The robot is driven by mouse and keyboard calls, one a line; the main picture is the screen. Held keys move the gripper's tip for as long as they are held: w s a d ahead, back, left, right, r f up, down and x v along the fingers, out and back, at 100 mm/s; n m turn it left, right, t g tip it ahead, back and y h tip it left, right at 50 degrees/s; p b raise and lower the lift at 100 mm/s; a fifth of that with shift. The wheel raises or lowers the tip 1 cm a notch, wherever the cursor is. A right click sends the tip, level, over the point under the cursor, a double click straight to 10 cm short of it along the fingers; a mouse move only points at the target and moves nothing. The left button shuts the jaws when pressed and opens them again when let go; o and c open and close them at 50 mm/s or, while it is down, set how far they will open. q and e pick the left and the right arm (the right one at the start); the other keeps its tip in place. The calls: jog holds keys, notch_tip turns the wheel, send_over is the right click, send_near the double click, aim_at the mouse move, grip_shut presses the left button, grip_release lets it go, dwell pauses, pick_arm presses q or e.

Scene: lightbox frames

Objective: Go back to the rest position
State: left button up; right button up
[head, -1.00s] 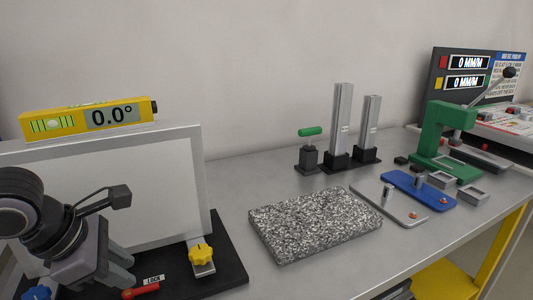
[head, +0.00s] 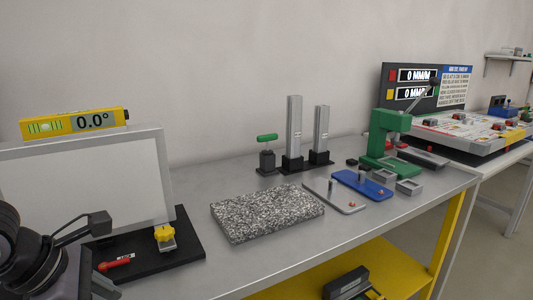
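My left arm comes in at the lower left in the head view, in front of the white lightbox panel (head: 80,190). Its gripper (head: 98,285) is only partly in view at the bottom edge, and its fingertips are not clear enough to tell open from shut. A yellow digital level (head: 55,127) reading 0.0° rests on top of the panel frame. The panel stands on a black base with a yellow knob (head: 164,234) and a red-handled lever (head: 115,264). My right gripper is not in view.
A speckled granite slab (head: 268,212) lies mid-table. Behind it stand a green-handled part (head: 267,155) and two metal columns (head: 294,130). A green press (head: 388,145), a blue plate (head: 363,184) and a grey plate (head: 335,196) sit to the right. A second table with a board (head: 470,130) stands beyond.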

pick_arm(q)
jog(key=s+d+r+n+g+h+p, duration=0.1)
jog(key=s+d+n+g+h, duration=0.15)
jog(key=d+h, duration=0.5)
jog(key=s+d+r+n+g+h+p, duration=0.1)
jog(key=d+r+n+h, duration=0.15)
jog(key=d+h, duration=0.45)
jog(key=w+a+f+n+t+y+p, duration=0.1)
jog(key=w+a+f+n+t+y, duration=0.15)
jog(key=n+t, duration=0.65)
jog(key=w+a+f+n+t+y+p, duration=0.1)
jog(key=w+n+t, duration=0.35)
jog(key=n, duration=0.75)
jog(key=s+a+f+n+t+y, duration=0.1)
jog(key=a+f+n+t+y, duration=0.25)
jog(key=f+n+y, duration=0.65)
jog(key=s+a+f+n+g+y+p, duration=0.1)
jog(key=s+f+n+g, duration=0.6)
jog(key=f, duration=0.8)
jog(key=s+a+n+y, duration=0.1)
jog(key=s+n, duration=0.2)
jog(key=s, duration=0.1)
jog(key=shift+s+a+f, duration=0.2)
jog(key=shift+s+f, duration=0.1)
jog(key=shift+s, duration=0.05)
